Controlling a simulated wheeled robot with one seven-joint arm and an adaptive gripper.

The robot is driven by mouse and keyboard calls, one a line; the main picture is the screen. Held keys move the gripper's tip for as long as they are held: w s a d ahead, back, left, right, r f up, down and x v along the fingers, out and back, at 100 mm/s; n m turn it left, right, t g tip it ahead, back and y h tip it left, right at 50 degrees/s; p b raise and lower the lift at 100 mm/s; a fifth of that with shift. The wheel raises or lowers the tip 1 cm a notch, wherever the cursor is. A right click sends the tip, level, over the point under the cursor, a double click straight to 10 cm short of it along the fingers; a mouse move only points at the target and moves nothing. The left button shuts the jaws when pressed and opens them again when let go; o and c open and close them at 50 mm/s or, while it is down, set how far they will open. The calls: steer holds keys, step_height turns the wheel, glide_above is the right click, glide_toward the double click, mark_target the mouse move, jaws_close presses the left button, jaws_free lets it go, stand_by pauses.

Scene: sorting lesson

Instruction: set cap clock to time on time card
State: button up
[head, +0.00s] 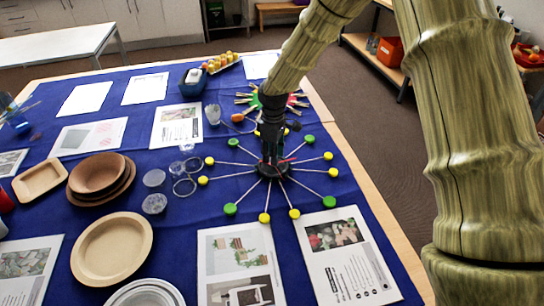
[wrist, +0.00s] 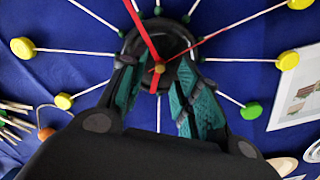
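The cap clock (head: 264,217) lies on the blue cloth, with white sticks running out to green and yellow caps. It also shows in the wrist view (wrist: 287,60). Its dark hub has a brass-coloured pin in the middle. A thick red hand (wrist: 141,25) points up and slightly left in the wrist view, and a thin red hand (wrist: 208,37) points up and right. My gripper (wrist: 158,70) is over the hub, its teal-padded fingers apart on either side of the pin. It hides part of the hub in the head view (head: 272,160). I cannot tell which sheet is the time card.
Printed sheets (head: 345,262) lie below the clock. Brown plates (head: 112,247), bowls and clear cups (head: 154,203) stand to the left. A second, coloured stick wheel (head: 243,97) lies behind. The table's right edge is close to the clock.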

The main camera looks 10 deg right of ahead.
step_height(320, 180, up, 10)
steer(key=shift+r, duration=0.25)
stand_by(0.5)
